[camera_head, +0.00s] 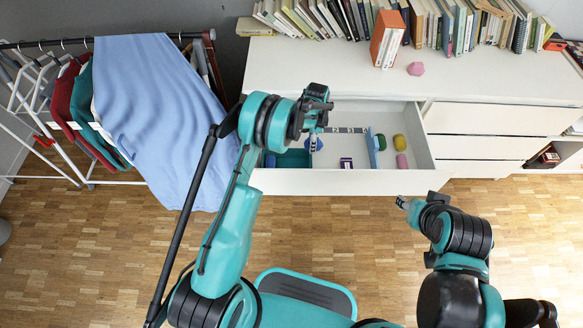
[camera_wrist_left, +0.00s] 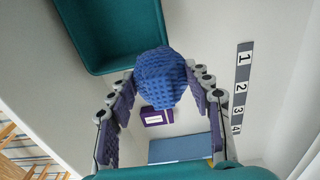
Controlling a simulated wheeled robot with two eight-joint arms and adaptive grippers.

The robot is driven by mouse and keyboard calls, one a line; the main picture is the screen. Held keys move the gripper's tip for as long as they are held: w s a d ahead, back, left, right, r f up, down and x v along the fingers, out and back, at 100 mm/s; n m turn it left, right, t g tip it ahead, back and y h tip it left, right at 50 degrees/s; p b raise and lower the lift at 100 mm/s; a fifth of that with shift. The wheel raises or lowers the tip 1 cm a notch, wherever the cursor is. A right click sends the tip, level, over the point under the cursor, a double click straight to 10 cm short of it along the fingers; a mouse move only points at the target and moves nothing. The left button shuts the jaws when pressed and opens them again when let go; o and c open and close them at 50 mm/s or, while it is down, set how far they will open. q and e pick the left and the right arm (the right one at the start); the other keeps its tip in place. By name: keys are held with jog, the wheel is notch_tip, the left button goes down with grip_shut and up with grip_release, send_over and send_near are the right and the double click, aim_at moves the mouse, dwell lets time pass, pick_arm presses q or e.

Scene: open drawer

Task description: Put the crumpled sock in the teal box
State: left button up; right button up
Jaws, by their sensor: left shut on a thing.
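The crumpled sock (camera_wrist_left: 160,80) is a blue, textured ball between the fingertips of my left gripper (camera_wrist_left: 160,84), which is shut on it. In the head view the left gripper (camera_head: 314,140) is over the open drawer, and part of the blue sock (camera_head: 307,143) shows beside the fingers. The teal box (camera_head: 292,159) is in the drawer's left end, partly hidden by my left arm. In the left wrist view the teal box (camera_wrist_left: 152,20) lies just beyond the sock and looks empty where visible. My right gripper (camera_head: 402,202) is in front of the drawer, away from these things.
The open drawer (camera_head: 330,182) also holds a purple box (camera_head: 346,163), a blue divider (camera_head: 371,147), a green item (camera_head: 381,142), a yellow item (camera_head: 399,142), a pink item (camera_head: 402,161) and a numbered strip (camera_head: 347,130). Books line the dresser top (camera_head: 480,75). A clothes rack (camera_head: 90,185) stands left.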

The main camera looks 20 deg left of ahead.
pick_arm(q)
jog(key=s+a+f+b, duration=0.1)
jog(key=s, duration=0.1)
jog(key=s+a+f+b, duration=0.1)
jog(key=s+a+f, duration=0.3)
jog(key=shift+s+a+f+b, duration=0.1)
jog(key=shift+s+f+b, duration=0.05)
jog(key=shift+s+b, duration=0.25)
notch_tip(320, 180, down, 4)
jog(key=shift+f+b, duration=0.1)
jog(key=shift+b, duration=0.95)
jog(key=shift+r, duration=0.2)
jog(key=shift+f, duration=0.15)
jog(key=o, duration=0.8)
jog(key=shift+c, duration=0.2)
